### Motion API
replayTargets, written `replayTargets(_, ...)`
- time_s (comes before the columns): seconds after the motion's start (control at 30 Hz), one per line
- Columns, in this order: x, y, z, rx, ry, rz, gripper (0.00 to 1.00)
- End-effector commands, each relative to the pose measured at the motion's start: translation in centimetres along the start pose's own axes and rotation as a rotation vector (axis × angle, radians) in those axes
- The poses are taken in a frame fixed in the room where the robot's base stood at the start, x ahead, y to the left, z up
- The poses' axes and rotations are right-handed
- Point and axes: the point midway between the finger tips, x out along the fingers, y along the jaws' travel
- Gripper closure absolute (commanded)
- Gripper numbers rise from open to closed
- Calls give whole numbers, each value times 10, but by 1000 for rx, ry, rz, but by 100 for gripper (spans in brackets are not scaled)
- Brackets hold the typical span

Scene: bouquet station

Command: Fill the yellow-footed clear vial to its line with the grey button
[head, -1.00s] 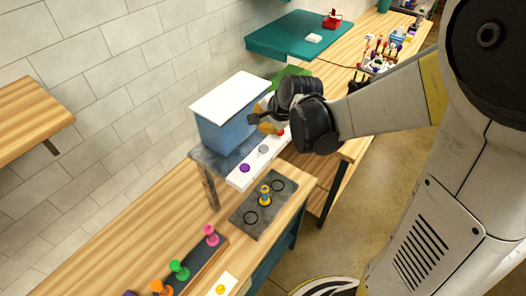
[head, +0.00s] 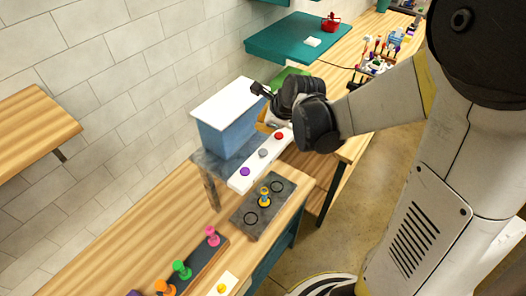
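The yellow-footed vial (head: 264,200) stands upright on a dark plate (head: 278,208), between two empty ring marks. The grey button (head: 263,153) is the middle one on a white strip, between a purple button (head: 245,171) and a red button (head: 279,135). My gripper (head: 261,90) is raised above and behind the red end of the strip, beside the blue tank. It touches no button. Its fingers are too small to tell open from shut.
A blue tank (head: 228,135) with a white lid stands behind the strip on a grey stand. A dark rack (head: 196,262) with pink, green and orange-footed pieces and a white pad with a yellow button (head: 222,288) are in front. Bare wood lies left.

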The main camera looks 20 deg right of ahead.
Motion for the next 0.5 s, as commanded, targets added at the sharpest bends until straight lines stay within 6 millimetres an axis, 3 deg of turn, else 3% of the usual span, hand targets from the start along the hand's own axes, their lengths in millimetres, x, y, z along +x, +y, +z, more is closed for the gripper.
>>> replayTargets(0.5,47,25,-25,-1,0,0,100)
